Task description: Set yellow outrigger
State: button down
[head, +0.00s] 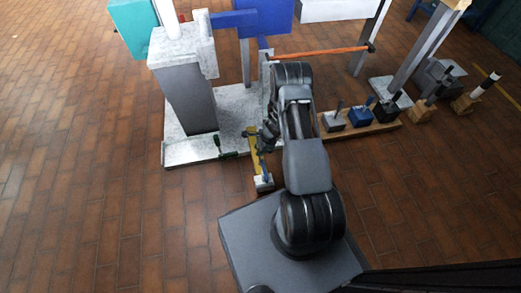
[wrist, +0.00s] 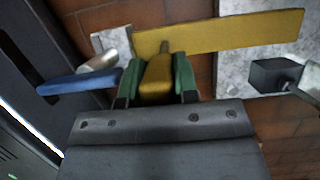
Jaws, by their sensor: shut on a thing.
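The yellow outrigger (head: 255,158) is a flat bar reaching out from the front edge of the pale speckled base (head: 205,149). A pale foot (head: 263,183) is at its near end. In the wrist view the yellow bar (wrist: 225,32) runs across the top. A yellow grip (wrist: 157,80) stands on it by a short metal stem. My gripper (wrist: 158,82) has green fingertips, one on each side of this yellow grip, and is shut on it. In the head view my gripper (head: 267,138) is partly hidden by my arm.
In the wrist view a blue lever (wrist: 75,84) lies left of my fingers, and a dark block (wrist: 274,74) sits on the base at right. A wooden rack (head: 360,127) with several blocks stands right of my arm. The left floor is clear.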

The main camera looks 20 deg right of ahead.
jog(key=shift+s+f, duration=0.1)
jog(key=shift+s, duration=0.25)
jog(key=c, duration=1.1)
grip_release()
jog(key=shift+o, duration=1.1)
jog(key=shift+w, duration=0.1)
jog(key=p+v, duration=0.5)
jog(key=v, duration=0.9)
jog(key=shift+a, duration=0.1)
